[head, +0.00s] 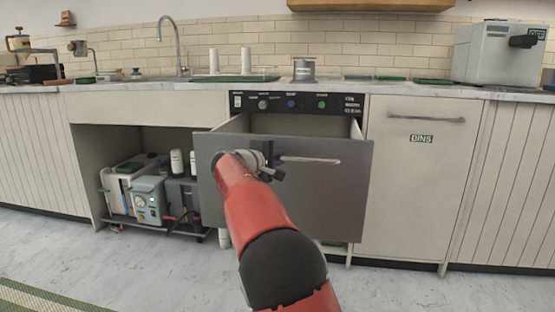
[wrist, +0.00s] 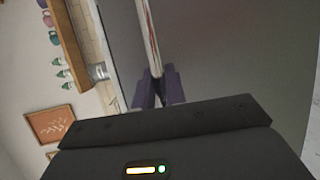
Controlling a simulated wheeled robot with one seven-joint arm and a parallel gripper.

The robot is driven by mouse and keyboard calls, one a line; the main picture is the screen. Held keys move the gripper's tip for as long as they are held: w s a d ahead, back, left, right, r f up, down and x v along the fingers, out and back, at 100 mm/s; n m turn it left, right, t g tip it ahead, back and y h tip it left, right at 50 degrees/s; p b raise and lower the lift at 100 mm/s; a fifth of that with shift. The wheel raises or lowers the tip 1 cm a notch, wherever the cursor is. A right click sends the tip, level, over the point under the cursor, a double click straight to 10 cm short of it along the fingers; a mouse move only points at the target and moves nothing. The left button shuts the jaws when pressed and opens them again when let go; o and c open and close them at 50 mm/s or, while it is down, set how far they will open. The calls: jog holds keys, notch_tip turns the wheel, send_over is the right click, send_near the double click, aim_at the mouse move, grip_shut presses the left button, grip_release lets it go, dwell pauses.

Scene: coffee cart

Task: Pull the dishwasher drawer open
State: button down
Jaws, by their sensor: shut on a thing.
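The dishwasher drawer (head: 340,205) has a plain grey front and stands pulled out from the counter, with its side walls and open top showing below the control panel (head: 297,103). A long bar handle (head: 315,160) runs across the drawer front. My gripper (head: 272,160) is at the left part of this handle, partly hidden by my red arm. In the wrist view, the dark fingers (wrist: 159,88) are closed around the handle (wrist: 150,35), with the grey drawer front (wrist: 220,50) beside them.
An open bay with grey machines (head: 150,197) lies left of the drawer. A closed cabinet door (head: 415,185) with a bar handle is at the right. The counter above holds a sink tap, cups and a grey box (head: 495,52). The floor (head: 390,290) in front is clear.

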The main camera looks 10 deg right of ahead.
jog(key=c, duration=1.5)
grip_release()
jog(key=shift+o, duration=0.2)
jog(key=v, duration=0.7)
jog(key=shift+s+a, duration=0.3)
jog(key=s+d+m+g+y+p, duration=0.4)
jog(key=s+d+m+g+p, duration=0.1)
jog(key=s+d, duration=1.05)
jog(key=s+a+f+m+y+p, duration=0.1)
jog(key=s+f+m+y+p, duration=0.1)
jog(key=s, duration=0.7)
jog(key=s+a+f+m+g+y+p, duration=0.1)
jog(key=s+a+f+y+p, duration=0.1)
jog(key=s, duration=0.7)
jog(key=s+a+f+m+y+p, duration=0.2)
jog(key=s, duration=0.8)
jog(key=shift+m, duration=0.3)
